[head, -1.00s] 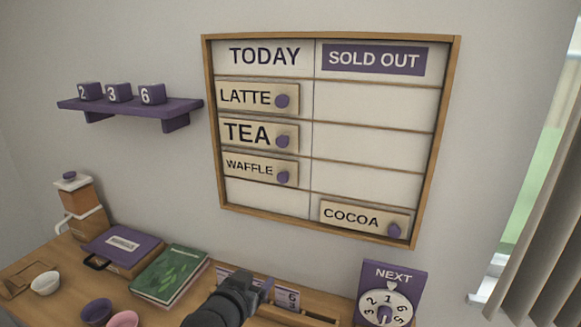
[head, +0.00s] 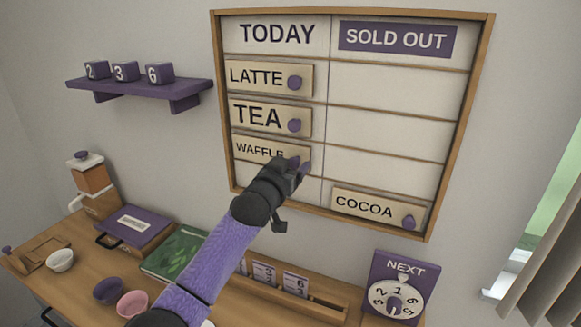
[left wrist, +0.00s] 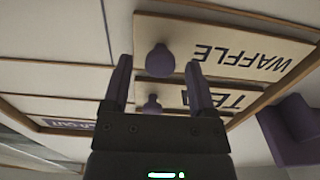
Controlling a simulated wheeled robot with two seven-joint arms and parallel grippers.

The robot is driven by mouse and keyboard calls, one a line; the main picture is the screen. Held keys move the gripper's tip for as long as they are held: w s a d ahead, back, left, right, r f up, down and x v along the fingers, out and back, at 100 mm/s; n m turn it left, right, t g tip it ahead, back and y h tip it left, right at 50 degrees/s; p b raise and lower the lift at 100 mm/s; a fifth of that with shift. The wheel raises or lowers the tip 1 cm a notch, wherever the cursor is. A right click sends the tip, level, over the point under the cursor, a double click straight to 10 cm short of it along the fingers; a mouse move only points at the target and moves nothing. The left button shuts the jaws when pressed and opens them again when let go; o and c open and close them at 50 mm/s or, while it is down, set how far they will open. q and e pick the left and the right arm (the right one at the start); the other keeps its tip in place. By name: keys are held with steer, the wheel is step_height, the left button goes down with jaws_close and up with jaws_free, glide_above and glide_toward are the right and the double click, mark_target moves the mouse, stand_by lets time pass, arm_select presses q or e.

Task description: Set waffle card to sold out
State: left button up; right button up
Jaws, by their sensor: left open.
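The menu board (head: 484,60) hangs on the wall with a TODAY column on the left and a SOLD OUT column on the right. The waffle card (head: 258,149) sits in the TODAY column, third row, below the latte card (head: 262,76) and the tea card (head: 258,116). My left gripper (head: 298,168) is at the right end of the waffle card, covering most of its knob. In the left wrist view the waffle card (left wrist: 250,58) appears upside down, and its purple knob (left wrist: 160,60) lies between the tips of my open fingers. My right gripper is not in view.
The cocoa card (head: 364,205) is in the bottom row of SOLD OUT; the rows above it are empty. A purple shelf (head: 140,87) with number blocks is left of the board. Below, the counter holds bowls, a book (head: 178,252) and a NEXT dial (head: 400,295).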

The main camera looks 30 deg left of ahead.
arm_select(q)
jaws_close()
stand_by(1.4)
